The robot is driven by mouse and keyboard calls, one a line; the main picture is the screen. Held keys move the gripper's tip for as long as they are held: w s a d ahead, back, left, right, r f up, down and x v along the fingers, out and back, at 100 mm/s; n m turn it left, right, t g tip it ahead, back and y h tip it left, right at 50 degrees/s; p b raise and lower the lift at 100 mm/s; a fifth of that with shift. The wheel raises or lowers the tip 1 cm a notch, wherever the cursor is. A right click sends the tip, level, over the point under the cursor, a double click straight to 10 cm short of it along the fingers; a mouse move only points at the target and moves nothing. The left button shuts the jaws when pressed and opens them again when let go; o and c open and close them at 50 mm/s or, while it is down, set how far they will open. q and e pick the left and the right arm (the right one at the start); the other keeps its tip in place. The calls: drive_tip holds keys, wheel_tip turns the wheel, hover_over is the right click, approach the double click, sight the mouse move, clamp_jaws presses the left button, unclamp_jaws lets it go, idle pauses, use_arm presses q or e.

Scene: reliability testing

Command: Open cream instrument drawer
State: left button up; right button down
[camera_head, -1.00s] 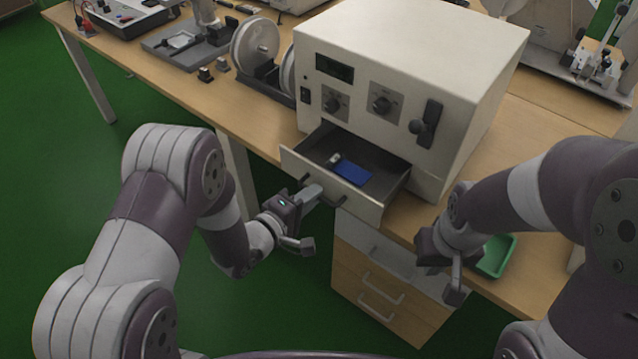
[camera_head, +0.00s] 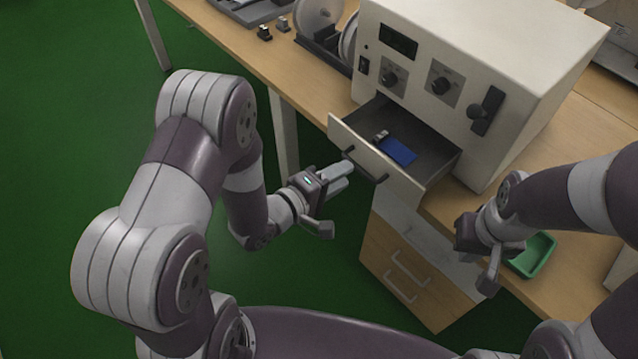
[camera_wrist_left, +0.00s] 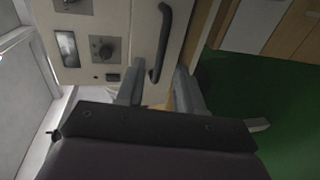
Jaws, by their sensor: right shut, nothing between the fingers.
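The cream instrument (camera_head: 440,55) stands on the bench, and its drawer (camera_head: 437,157) is pulled out, showing a dark interior. A dark bar handle (camera_head: 364,166) is on the drawer front; it also shows in the left wrist view (camera_wrist_left: 164,42). My left gripper (camera_head: 343,175) is at the handle, with its fingers apart. In the left wrist view my left gripper (camera_wrist_left: 158,78) has one finger on each side of the handle's near end, and no grip on it shows. My right gripper (camera_head: 488,288) is shut and empty, in front of the bench at the right.
A blue card (camera_head: 397,151) and a small metallic item (camera_head: 380,136) lie in the drawer. A green tray (camera_head: 533,256) sits on the bench (camera_head: 458,213) near my right arm. Reels (camera_head: 318,18) stand left of the instrument. A wooden drawer cabinet (camera_head: 412,272) is below.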

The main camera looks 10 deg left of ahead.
use_arm(q)
drive_tip(key=v, duration=0.8)
drive_tip(key=shift+s+a+p, duration=0.2)
drive_tip(key=shift+s+p, duration=0.05)
drive_tip(key=shift+p, duration=0.1)
drive_tip(key=shift+r, duration=0.1)
drive_tip(key=w+a+f+m+g+y, duration=0.1)
drive_tip(key=a+m+g+y, duration=0.6)
drive_tip(key=a+m+y, duration=0.15)
drive_tip(key=s+d+r+m+g+p, duration=0.1)
drive_tip(key=s+r+g+p, duration=0.1)
drive_tip(key=r+p, duration=0.4)
drive_tip(key=s+d+r+m+g+p, duration=0.1)
drive_tip(key=s+r+p, duration=0.3)
drive_tip(key=r, duration=0.5)
drive_tip(key=shift+r+g+y+p, duration=0.15)
drive_tip(key=shift+g+y+p, duration=0.35)
drive_tip(key=shift+p, duration=0.65)
